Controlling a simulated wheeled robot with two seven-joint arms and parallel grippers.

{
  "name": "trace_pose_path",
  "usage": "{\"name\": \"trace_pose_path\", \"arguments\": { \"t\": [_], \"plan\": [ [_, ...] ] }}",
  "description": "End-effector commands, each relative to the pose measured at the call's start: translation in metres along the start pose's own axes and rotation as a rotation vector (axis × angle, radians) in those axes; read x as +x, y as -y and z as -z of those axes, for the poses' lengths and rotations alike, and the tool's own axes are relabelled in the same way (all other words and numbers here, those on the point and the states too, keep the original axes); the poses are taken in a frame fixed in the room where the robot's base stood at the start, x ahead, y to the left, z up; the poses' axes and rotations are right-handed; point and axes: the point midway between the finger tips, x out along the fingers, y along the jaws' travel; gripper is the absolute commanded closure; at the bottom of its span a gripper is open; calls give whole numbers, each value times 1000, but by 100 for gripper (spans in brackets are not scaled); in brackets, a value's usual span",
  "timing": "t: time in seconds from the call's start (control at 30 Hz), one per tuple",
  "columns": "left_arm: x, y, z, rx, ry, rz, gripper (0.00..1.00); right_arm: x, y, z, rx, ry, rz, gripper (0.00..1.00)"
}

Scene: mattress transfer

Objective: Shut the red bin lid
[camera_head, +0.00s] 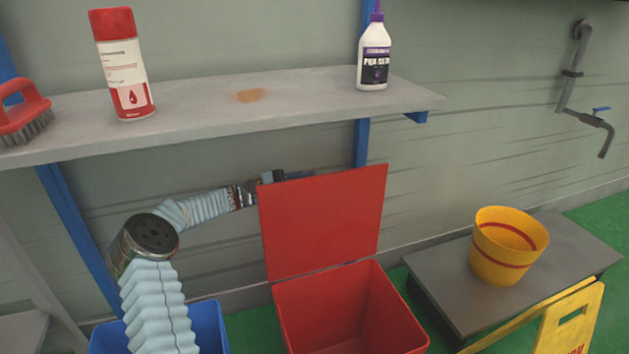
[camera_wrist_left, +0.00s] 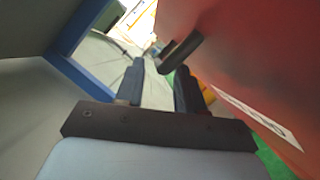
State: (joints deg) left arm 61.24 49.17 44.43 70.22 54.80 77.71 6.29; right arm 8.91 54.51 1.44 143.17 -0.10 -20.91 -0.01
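The red bin (camera_head: 350,315) stands on the floor, open at the top. Its red lid (camera_head: 323,222) stands up at the back, nearly upright. My left arm reaches in from the left and my left gripper (camera_head: 296,176) is behind the lid's upper part, partly hidden by it. In the left wrist view my left gripper (camera_wrist_left: 160,72) has its two dark fingers apart with nothing seen between them. The lid (camera_wrist_left: 240,60) fills the right side there, close by the right finger. A dark bar (camera_wrist_left: 181,51) sticks out near that finger. My right gripper is in neither view.
A shelf (camera_head: 205,112) above holds a red brush (camera_head: 22,112), a red-topped can (camera_head: 122,65) and a white bottle (camera_head: 374,55). A blue bin (camera_head: 210,325) is left of the red one. A yellow bucket (camera_head: 505,245) stands on a grey platform (camera_head: 440,275) at right.

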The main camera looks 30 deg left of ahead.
Motion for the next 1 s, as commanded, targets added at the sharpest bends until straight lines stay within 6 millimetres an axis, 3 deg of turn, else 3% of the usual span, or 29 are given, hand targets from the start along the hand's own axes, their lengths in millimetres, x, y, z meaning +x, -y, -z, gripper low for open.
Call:
{"name": "trace_pose_path", "arguments": {
  "t": [0.2, 0.47, 0.57, 0.73, 1.0],
  "plan": [
    [20, 0, 0, 0, 0, 0, 62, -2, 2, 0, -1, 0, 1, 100],
    [22, 0, 0, 1, -1, 0, 62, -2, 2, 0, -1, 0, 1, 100],
    [22, 0, 0, 1, -1, 0, 73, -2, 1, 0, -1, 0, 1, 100],
    [22, 0, 0, 1, -1, 0, 99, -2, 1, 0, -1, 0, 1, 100],
    [22, 0, 0, 1, -1, 1, 100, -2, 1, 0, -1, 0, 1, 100]
  ]
}}
